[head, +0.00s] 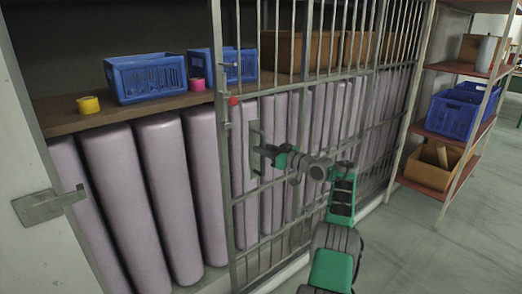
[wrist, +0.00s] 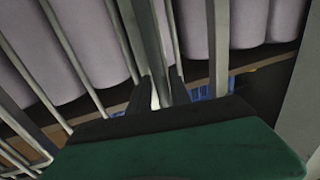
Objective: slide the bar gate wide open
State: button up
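The bar gate (head: 229,190) is a grey metal frame with upright bars. Its left edge stands well to the right of the left post's latch plate (head: 50,205), so the left part of the opening is uncovered. A red knob (head: 233,101) sits on the gate's left upright. An upright pull handle (head: 251,150) is fixed to the bars just right of that edge. My gripper (head: 262,150) is at this handle. In the wrist view its two dark fingers (wrist: 161,92) sit close on either side of an upright grey bar and appear shut on it.
Behind the gate stand several tall lilac rolls (head: 165,195), with blue crates (head: 147,78), a yellow tape roll (head: 88,105) and a pink one (head: 197,84) on the shelf above. A red-shelved rack (head: 455,135) stands at the right. The floor (head: 420,250) beside it is clear.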

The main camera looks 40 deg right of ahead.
jog(key=shift+o, duration=1.2)
jog(key=shift+s+d, duration=0.15)
jog(key=shift+d, duration=0.05)
jog(key=shift+s, duration=0.1)
jog(key=b+v, duration=0.1)
jog(key=v, duration=0.6)
jog(key=shift+s, duration=0.35)
jog(key=shift+d, duration=0.1)
